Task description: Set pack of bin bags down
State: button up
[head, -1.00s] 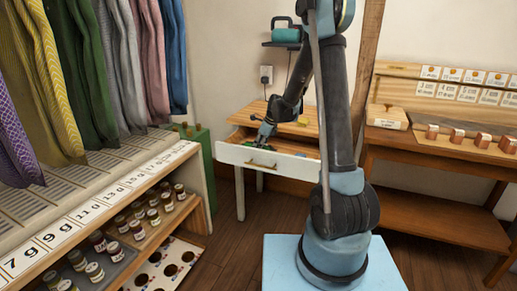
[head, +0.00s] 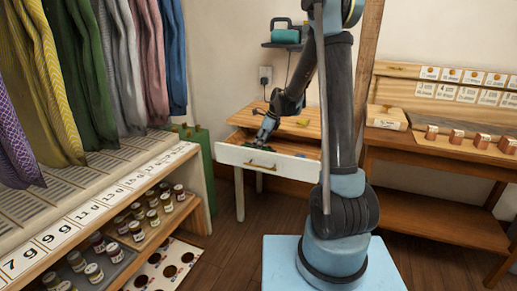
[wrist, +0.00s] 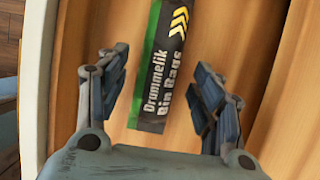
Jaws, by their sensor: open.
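The pack of bin bags (wrist: 162,62) is a dark roll with a green edge, yellow chevrons and white lettering. In the wrist view it lies on the wooden floor of the open drawer (head: 240,157). My gripper (wrist: 160,78) is open, one finger on each side of the pack, with visible gaps between fingers and pack. In the head view my gripper (head: 260,143) reaches down into the drawer, and the pack is hard to make out there.
The drawer belongs to a small wooden table (head: 250,116) with a small yellow item (head: 303,123) on top. A shelf with jars (head: 138,222) and hanging clothes stand at left. A wooden bench (head: 440,150) stands at right. Some floor is clear before the drawer.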

jog(key=v, duration=0.8)
jog(key=shift+r, duration=0.2)
jog(key=s+d+r+n+h, duration=0.1)
jog(key=s+d+r+n, duration=0.1)
jog(key=s+d+n, duration=0.6)
jog(key=s+d+r+n+h, duration=0.1)
jog(key=s+d+r+n, duration=0.15)
jog(key=s, duration=0.85)
jog(key=s+d+f+n, duration=0.2)
jog(key=s+d+n, duration=0.1)
jog(key=s, duration=0.3)
jog(key=s+d+f+n+h, duration=0.1)
jog(key=s+d+f+n, duration=0.2)
jog(key=s, duration=0.4)
jog(key=s+d+f+n+h, duration=0.1)
jog(key=s+d+f+n, duration=0.1)
jog(key=s+n, duration=0.3)
jog(key=shift+s+d+f+n+t, duration=0.4)
jog(key=shift+s+f, duration=0.15)
jog(key=shift+s, duration=0.4)
jog(key=shift+w+f, duration=0.2)
jog(key=shift+w, duration=0.25)
